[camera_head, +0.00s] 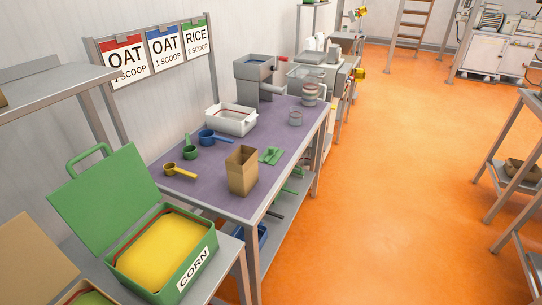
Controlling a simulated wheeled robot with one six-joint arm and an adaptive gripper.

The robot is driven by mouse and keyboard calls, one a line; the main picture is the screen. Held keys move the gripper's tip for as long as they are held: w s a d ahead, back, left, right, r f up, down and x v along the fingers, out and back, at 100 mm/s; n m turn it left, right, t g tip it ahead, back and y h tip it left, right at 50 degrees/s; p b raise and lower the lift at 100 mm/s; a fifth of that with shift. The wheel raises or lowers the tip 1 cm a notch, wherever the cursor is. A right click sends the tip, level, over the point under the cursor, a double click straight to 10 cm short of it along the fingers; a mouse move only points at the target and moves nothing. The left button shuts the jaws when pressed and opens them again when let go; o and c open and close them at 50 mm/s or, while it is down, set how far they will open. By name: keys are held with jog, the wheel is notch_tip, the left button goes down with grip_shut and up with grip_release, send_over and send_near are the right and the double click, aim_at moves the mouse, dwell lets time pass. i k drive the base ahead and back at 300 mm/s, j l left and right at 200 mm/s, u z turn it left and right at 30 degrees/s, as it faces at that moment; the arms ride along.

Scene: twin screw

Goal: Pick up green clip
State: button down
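A green clip (271,156) lies on the purple-topped table (216,178), near its right front edge. It is just behind and to the right of an open brown cardboard box (242,170). The clip is small in this view, and its exact shape is hard to make out. My gripper is not in view, so its state and what it may hold do not show.
Yellow (181,172), green (190,150) and blue (209,137) scoops lie left of the box. A white bin (231,120) and a grey machine (257,78) stand behind. A green CORN container (160,250) is in front. Orange floor (400,190) is clear to the right.

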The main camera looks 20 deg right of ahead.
aim_at(270, 156)
jog(key=i+l+u, duration=0.15)
jog(key=l+u, duration=0.25)
jog(key=l, duration=0.55)
jog(key=l+u, duration=0.4)
jog(key=l, duration=0.55)
